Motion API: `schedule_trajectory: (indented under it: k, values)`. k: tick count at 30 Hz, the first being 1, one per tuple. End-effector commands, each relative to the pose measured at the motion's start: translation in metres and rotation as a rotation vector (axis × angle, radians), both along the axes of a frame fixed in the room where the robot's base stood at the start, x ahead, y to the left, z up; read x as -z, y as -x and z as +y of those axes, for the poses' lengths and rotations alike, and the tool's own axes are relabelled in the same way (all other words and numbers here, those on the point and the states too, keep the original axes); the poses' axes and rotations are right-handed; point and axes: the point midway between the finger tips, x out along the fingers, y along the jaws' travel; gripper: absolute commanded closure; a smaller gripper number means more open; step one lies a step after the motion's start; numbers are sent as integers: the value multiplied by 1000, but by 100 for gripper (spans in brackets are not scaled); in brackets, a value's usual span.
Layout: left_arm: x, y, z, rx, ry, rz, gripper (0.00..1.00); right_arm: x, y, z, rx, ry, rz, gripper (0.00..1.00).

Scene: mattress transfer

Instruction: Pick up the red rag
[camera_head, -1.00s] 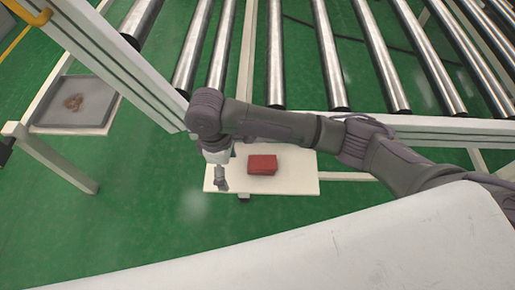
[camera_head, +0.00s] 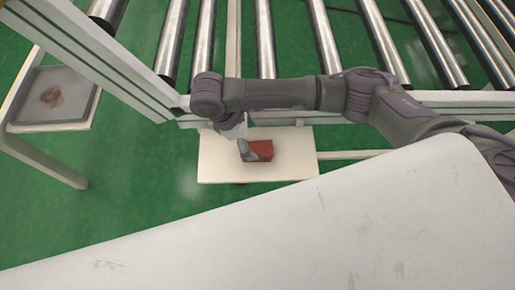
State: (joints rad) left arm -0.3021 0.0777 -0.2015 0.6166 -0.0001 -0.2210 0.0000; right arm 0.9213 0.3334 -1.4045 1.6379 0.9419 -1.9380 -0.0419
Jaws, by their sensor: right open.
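The red rag (camera_head: 262,149) is a small folded block on a white shelf board (camera_head: 222,166) below the roller conveyor. My right gripper (camera_head: 248,156) is over the left end of the rag, pointing down, with its fingers covering that end. It is open. Whether the fingers touch the rag cannot be told at this size. My left gripper is not in view.
The steel roller conveyor (camera_head: 265,45) with its white side rail (camera_head: 90,52) runs behind the board. A grey tray (camera_head: 78,106) with a brownish item stands at the left. A large white surface (camera_head: 290,235) fills the front. Green floor shows at left.

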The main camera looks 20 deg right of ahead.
Motion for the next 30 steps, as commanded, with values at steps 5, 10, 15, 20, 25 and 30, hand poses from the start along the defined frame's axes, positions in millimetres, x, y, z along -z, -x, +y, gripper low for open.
schedule_trajectory:
  k: [5,10,15,20,25,30]
  values:
    - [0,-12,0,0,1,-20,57,26,10,-10,2,2,3,8]
    - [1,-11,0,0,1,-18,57,40,10,-16,1,1,0,8]
    - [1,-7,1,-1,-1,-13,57,41,10,-16,1,0,0,8]
    - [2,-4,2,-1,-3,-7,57,41,10,-16,1,0,0,25]
    - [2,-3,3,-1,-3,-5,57,40,10,-16,0,0,0,53]
    - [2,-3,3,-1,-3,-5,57,40,10,-16,1,0,0,73]
